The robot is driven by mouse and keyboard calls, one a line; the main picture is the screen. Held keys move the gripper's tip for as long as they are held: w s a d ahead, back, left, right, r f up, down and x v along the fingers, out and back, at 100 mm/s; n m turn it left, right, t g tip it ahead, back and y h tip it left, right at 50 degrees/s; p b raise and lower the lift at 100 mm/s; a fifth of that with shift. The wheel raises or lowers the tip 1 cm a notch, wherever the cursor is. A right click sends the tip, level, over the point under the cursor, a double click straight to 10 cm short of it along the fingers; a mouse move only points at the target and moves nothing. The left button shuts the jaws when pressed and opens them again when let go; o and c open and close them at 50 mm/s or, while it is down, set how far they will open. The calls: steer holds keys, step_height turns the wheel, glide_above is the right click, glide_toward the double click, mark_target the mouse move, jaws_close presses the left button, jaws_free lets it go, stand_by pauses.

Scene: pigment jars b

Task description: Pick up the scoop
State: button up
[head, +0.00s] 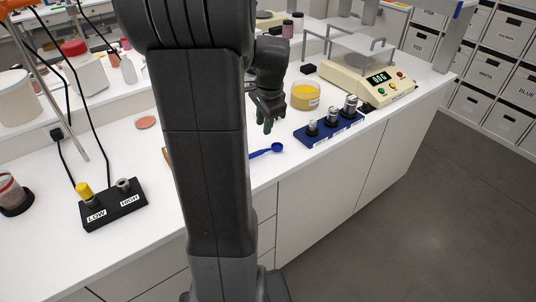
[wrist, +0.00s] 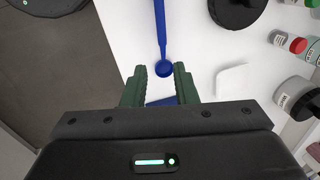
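The blue scoop (head: 265,151) lies on the white counter near its front edge, its round end to the right in the head view. In the wrist view the scoop (wrist: 161,35) runs down from the top edge, and its round end appears between my fingertips. My gripper (head: 268,125) shows green fingers in the head view, just above and behind the scoop in the picture. In the wrist view my gripper (wrist: 160,72) has its two fingers spread apart, with nothing clamped. The gap between fingers and scoop is hard to judge.
A blue block with several metal weights (head: 330,127) stands to the right of the scoop. Behind it are a yellow jar (head: 305,97) and a balance (head: 370,78). A black LOW/HIGH holder (head: 112,205) stands at left. The counter around the scoop is mostly clear.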

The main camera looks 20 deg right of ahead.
mark_target(260, 151)
steer(key=w+f, duration=0.1)
steer(key=f, duration=0.3)
steer(key=w+f+p, duration=0.1)
steer(key=f, duration=0.3)
steer(key=w+f, duration=0.1)
steer(key=f, duration=0.3)
steer(key=shift+a+f, duration=0.4)
steer(key=shift+s, duration=0.1)
jaws_close()
